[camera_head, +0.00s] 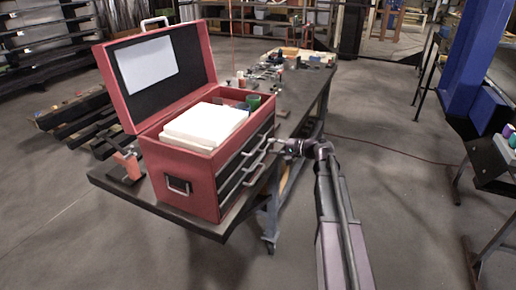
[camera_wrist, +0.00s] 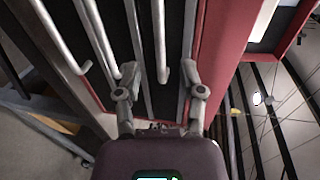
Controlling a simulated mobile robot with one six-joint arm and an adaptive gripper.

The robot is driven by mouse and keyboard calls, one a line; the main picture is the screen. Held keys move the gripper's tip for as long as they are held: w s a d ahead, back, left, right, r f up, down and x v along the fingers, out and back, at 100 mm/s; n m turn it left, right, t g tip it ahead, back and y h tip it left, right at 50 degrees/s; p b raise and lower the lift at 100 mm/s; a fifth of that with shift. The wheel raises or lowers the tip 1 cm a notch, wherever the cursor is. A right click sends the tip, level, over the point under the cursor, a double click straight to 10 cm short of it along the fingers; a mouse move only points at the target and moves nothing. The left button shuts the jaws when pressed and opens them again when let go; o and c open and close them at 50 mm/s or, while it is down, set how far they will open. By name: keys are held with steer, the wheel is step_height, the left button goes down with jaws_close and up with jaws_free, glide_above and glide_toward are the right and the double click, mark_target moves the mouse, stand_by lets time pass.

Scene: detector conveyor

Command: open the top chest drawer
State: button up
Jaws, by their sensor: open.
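The red chest (camera_head: 188,178) stands on the dark table with its lid raised. Its dark drawer fronts face right, with light bar handles, and look shut. The top drawer handle (camera_head: 254,143) is just left of my gripper (camera_head: 279,147). In the wrist view my gripper (camera_wrist: 161,78) is open, with one finger on each side of the top handle's end (camera_wrist: 160,45). I see no clear contact between fingers and handle. The lower handles (camera_wrist: 97,38) run alongside to the left in that view.
The table (camera_head: 135,196) holds a small red-handled item (camera_head: 128,163) left of the chest and clutter (camera_head: 280,68) behind it. White blocks (camera_head: 205,125) lie in the chest's open top. A blue post (camera_head: 476,60) stands at the right.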

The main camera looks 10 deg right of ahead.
mark_target(259, 144)
steer(key=shift+b+x, duration=0.5)
steer(key=shift+x, duration=2.6)
